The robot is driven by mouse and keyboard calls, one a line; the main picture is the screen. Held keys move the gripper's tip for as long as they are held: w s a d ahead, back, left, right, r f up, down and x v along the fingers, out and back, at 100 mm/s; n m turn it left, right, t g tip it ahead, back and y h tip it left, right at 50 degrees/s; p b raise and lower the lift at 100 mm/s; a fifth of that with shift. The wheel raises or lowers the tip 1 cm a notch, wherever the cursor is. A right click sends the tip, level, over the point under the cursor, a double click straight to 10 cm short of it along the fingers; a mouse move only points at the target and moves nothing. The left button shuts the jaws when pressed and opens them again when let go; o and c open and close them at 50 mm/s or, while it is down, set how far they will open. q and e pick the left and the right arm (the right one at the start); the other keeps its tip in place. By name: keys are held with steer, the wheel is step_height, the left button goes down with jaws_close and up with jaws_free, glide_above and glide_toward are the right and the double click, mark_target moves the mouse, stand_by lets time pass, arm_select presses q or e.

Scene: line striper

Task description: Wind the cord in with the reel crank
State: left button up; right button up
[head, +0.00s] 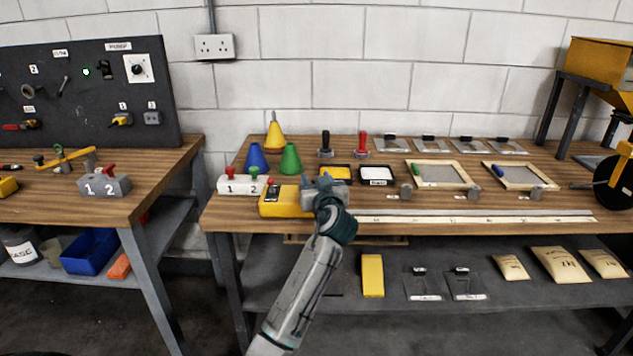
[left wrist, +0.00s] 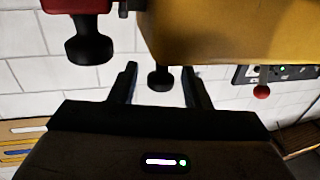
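A yellow box (head: 284,203), which looks like the reel's case, sits near the table's front edge, left of my gripper. My left gripper (head: 317,187) is at its right end and hides part of it. In the left wrist view, which looks upside down, a yellow body (left wrist: 235,32) fills the upper right. A small black knob (left wrist: 159,78) shows between the two open fingers, with room on both sides. A red part with a larger black knob (left wrist: 90,45) is beside it, outside the fingers; I cannot tell which is the crank. The cord cannot be made out. My right gripper is not in view.
A white block with buttons 1 and 2 (head: 243,185) stands left of the yellow box. Blue (head: 256,156) and green (head: 290,159) cones stand behind it. Two ink pads (head: 377,176) lie behind my gripper. A long pale strip (head: 470,217) lies along the front edge.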

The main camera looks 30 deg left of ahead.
arm_select(q)
steer(key=shift+f, duration=0.1)
steer(key=shift+s+d, duration=0.2)
steer(key=b+v, duration=0.2)
steer(key=v, duration=0.8)
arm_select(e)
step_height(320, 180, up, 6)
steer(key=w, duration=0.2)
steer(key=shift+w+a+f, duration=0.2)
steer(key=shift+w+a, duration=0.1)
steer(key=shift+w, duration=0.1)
arm_select(q)
steer(key=shift+s+d, duration=0.1)
